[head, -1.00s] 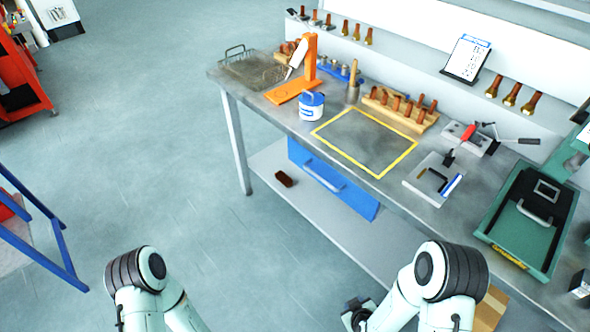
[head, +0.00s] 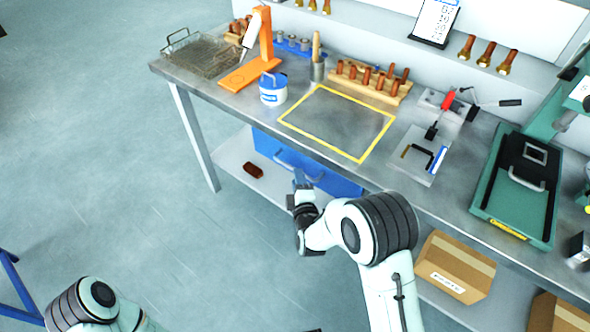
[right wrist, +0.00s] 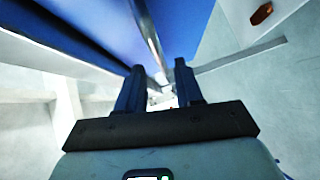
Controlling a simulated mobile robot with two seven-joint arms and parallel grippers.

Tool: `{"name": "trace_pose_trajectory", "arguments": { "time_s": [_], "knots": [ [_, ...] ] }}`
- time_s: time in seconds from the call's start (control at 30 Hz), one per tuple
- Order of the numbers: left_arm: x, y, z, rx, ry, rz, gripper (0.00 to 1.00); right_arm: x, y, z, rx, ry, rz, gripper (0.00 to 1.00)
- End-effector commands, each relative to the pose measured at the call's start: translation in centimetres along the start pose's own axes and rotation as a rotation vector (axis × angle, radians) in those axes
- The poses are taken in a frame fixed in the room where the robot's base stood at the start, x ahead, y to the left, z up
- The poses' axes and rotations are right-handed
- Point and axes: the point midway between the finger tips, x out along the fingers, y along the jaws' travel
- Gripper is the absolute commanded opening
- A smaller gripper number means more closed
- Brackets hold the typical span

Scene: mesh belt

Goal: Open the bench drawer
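The blue bench drawer (head: 340,182) hangs under the left part of the workbench and looks shut. Its grey bar handle (head: 285,163) runs along the front, its right part hidden behind my right gripper (head: 302,186). In the right wrist view the blue drawer front (right wrist: 100,25) fills the top, and the handle (right wrist: 150,35) runs down toward the space between my two dark fingers (right wrist: 160,88). The fingers are apart, close to the handle; I cannot tell whether they touch it. My left gripper is out of view; only part of its arm shows.
The workbench (head: 225,105) carries an orange stand (head: 262,45), a blue-white tub (head: 272,90) and a green case (head: 520,190). A brown block (head: 253,170) lies on the lower shelf, with a cardboard box (head: 455,268) farther right.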

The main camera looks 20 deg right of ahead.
Motion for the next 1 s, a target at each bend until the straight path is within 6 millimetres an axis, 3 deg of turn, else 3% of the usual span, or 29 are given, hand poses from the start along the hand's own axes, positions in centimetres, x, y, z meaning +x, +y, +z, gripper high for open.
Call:
{"name": "trace_pose_trajectory", "arguments": {
  "time_s": [0.1,0.3,0.67,0.8,1.0],
  "knots": [
    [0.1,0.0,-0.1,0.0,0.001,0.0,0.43,2.2,-0.1,0.1,0.0,-0.001,0.001,0.36],
    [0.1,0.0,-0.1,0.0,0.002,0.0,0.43,4.3,-0.1,0.0,0.0,0.0,0.0,0.36],
    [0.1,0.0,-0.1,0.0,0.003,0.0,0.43,4.9,-0.1,0.0,0.001,0.0,-0.002,0.36],
    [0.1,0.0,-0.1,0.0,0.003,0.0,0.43,4.9,-0.1,0.0,0.001,0.0,-0.002,0.0],
    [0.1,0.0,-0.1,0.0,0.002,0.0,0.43,4.8,-0.1,0.0,0.001,0.0,-0.002,0.0]
  ]
}}
